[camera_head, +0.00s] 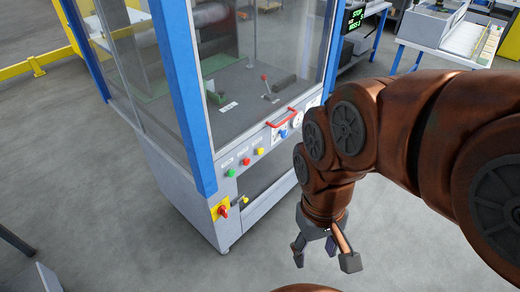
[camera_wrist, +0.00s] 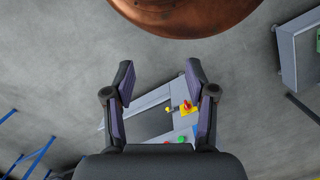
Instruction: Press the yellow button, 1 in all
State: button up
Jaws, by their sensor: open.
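The yellow button (camera_head: 260,152) is a small round button on the grey front panel of the blue-framed machine. It is the rightmost in a row with a red button (camera_head: 245,162) and a green button (camera_head: 231,172). My gripper (camera_head: 325,260) is open and empty, low and to the right of the panel, apart from it. In the wrist view my open gripper (camera_wrist: 160,82) has the machine's front beyond its fingers, with the green button (camera_wrist: 181,139) near the palm. I cannot make out the yellow button there; the palm may hide it.
A red switch on a yellow plate (camera_head: 221,209) and a yellow-tipped part (camera_head: 245,200) sit lower on the machine. A red handle (camera_head: 281,117) and a blue knob (camera_head: 283,133) are right of the buttons. The floor (camera_head: 130,230) before the machine is clear.

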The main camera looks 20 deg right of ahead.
grip_shut()
dwell(1.4)
